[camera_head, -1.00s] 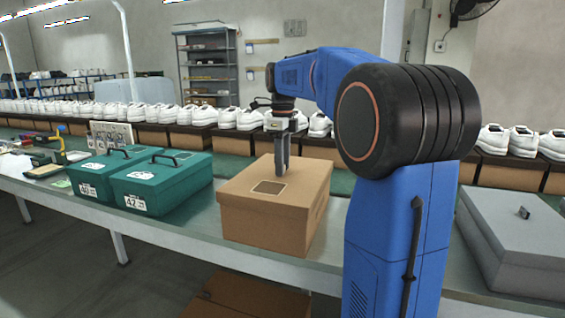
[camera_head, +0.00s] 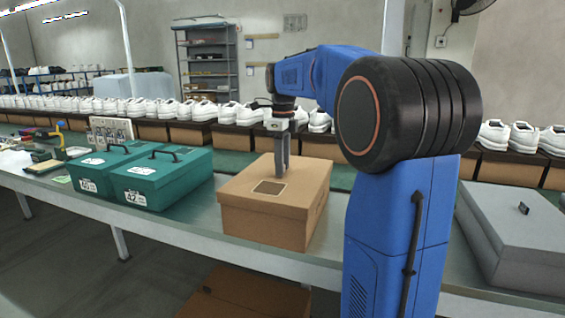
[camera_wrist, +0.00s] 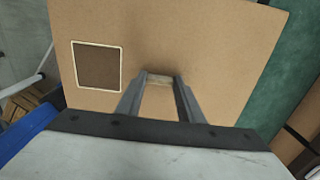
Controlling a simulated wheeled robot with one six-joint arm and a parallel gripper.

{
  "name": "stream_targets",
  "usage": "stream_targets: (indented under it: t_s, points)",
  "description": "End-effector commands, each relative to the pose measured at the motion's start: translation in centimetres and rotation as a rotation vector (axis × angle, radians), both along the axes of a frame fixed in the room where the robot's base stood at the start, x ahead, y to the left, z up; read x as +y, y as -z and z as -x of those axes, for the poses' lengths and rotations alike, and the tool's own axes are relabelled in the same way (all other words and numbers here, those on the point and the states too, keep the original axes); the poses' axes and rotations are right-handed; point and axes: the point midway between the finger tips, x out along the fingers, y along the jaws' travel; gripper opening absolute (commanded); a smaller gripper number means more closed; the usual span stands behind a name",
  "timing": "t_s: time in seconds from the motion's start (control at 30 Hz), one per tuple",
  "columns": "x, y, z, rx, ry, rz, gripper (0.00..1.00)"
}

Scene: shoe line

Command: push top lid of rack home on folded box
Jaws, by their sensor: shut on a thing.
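The cardboard box (camera_head: 258,229) stands on the bench with its brown lid (camera_head: 308,178) on top. The lid bears a dark square label (camera_head: 269,187) with a pale border. The lid looks level; I cannot tell whether it is fully seated. My gripper (camera_head: 282,172) points straight down at the middle of the lid. In the wrist view, its fingers (camera_wrist: 160,82) are closed on a small tan piece (camera_wrist: 160,79) at the lid's top. The lid (camera_wrist: 215,50) fills most of that view. The box's far side is hidden.
Two teal lidded boxes (camera_head: 162,178) with handles stand to the left. A grey box (camera_head: 520,235) is at the right, beyond my arm. White shoes (camera_head: 205,110) on brown boxes line the back. Tools lie at the far left.

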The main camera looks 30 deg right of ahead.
Motion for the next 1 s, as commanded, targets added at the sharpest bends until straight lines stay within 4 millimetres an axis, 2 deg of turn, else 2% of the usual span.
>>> stream_targets:
  t_s: [0.4, 0.43, 0.5, 0.53, 0.87, 1.0]
  points:
    - [0.0, 0.3, 0.0, 0.000, 0.000, 0.000, 0.16]
    - [0.0, 0.3, 0.0, 0.000, 0.000, 0.000, 0.36]
    - [0.0, 0.3, 0.0, 0.000, 0.000, 0.000, 0.53]
    - [0.0, 0.3, 0.0, 0.000, 0.000, 0.000, 0.56]
    - [0.0, 0.1, 0.0, 0.000, 0.000, 0.000, 0.56]
    - [0.0, -1.1, -0.1, -0.001, 0.000, 0.000, 0.56]
